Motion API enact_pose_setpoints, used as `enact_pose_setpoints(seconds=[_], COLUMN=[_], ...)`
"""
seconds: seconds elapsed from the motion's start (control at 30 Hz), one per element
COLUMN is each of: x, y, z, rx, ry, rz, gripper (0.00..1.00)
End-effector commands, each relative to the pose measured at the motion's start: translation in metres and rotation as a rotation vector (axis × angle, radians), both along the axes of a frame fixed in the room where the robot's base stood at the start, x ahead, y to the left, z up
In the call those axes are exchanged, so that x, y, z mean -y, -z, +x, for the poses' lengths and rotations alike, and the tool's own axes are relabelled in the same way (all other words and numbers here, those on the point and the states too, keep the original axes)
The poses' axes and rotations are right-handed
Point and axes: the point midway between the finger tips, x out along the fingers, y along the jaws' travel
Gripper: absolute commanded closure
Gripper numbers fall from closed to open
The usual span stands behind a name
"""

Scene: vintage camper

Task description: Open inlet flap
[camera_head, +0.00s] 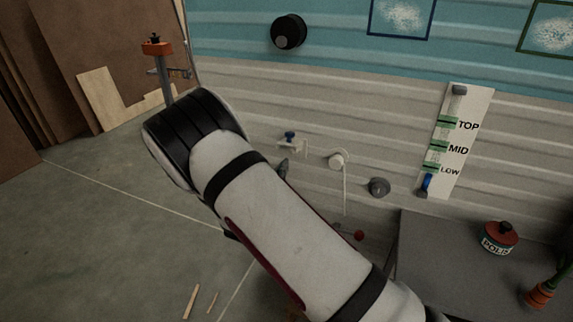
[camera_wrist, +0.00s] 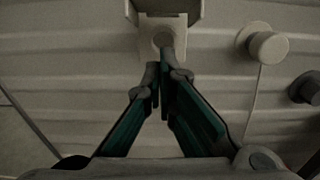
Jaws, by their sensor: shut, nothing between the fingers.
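The inlet fitting is a small off-white box on the camper wall, at the top middle of the wrist view (camera_wrist: 163,22). Its hood-like piece, which looks like the flap, sticks out from the wall above a round grey part (camera_wrist: 163,40). In the head view my arm hides most of the gripper.
A white round cap (camera_head: 338,160) with a hanging cord and a grey knob (camera_head: 379,187) are on the wall to the right. A level board (camera_head: 463,140) marked TOP, MID, LOW is further right. A dark table (camera_head: 440,250) bears a POLISH tin (camera_head: 498,238). Boards lean at left.

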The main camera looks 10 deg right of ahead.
Motion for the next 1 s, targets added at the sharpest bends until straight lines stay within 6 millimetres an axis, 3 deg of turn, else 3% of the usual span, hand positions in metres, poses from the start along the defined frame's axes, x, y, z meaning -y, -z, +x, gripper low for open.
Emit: enact_pose_setpoints(seconds=[0.3,0.67,0.83,1.0], x=[-0.041,-0.059,-0.045,0.005], y=[-0.003,-0.004,-0.019,-0.066], z=[-0.056,-0.081,-0.084,-0.107], rx=[-0.001,0.0,0.022,0.09], ry=[-0.002,0.0,0.056,0.26], rz=[0.0,0.0,0.038,0.179], gripper=[1.0,1.0,1.0,1.0])
